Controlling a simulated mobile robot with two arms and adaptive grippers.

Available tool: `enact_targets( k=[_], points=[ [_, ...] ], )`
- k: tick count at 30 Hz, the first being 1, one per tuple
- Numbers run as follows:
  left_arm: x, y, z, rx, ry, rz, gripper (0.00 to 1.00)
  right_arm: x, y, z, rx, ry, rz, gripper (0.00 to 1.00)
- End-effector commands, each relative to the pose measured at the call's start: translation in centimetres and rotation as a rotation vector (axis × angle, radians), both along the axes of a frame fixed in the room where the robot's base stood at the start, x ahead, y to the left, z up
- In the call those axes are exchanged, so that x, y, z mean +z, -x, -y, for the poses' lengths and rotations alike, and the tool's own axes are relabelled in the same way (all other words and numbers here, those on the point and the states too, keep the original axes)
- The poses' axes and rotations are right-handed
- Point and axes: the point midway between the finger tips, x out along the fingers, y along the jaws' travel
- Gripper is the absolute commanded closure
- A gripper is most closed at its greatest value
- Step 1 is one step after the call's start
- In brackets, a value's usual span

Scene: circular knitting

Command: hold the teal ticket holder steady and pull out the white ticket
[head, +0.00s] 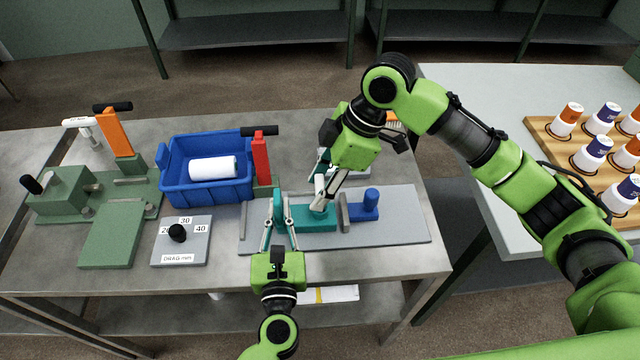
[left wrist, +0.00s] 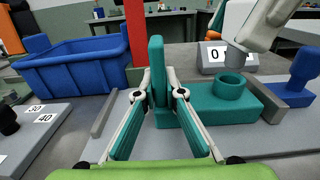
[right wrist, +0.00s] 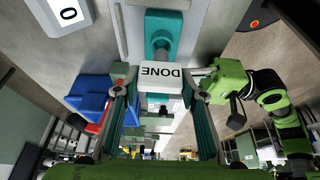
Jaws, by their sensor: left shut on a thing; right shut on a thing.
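The teal ticket holder (head: 313,222) is a low block with an upright tab and a round socket, on a grey plate. In the left wrist view its tab (left wrist: 157,75) stands between the fingers of my left gripper (left wrist: 159,92), which is shut on it. The round socket (left wrist: 230,85) is to the right. The white ticket (right wrist: 161,80), marked DONE, is between the fingertips of my right gripper (right wrist: 160,88), shut on it above the holder.
A blue bin (head: 207,190) with a white roll stands behind left, beside a red lever (head: 261,160). A blue knob (head: 371,198) is right of the holder. A dial plate (head: 182,247) and green machine (head: 115,225) are on the left. The table's front right is clear.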

Motion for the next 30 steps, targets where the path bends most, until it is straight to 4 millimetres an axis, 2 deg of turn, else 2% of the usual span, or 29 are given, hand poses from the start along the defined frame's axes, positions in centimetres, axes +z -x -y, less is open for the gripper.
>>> enact_targets(
  k=[7, 30],
  points=[
    [0.1, 0.0, 0.0, 0.000, 0.001, 0.001, 1.00, 0.6, -0.1, 0.0, 0.000, -0.001, 0.002, 0.82],
    [0.1, 0.0, 0.0, 0.000, 0.001, 0.001, 1.00, 6.6, 0.0, 0.0, 0.001, 0.000, 0.001, 0.82]
  ],
)
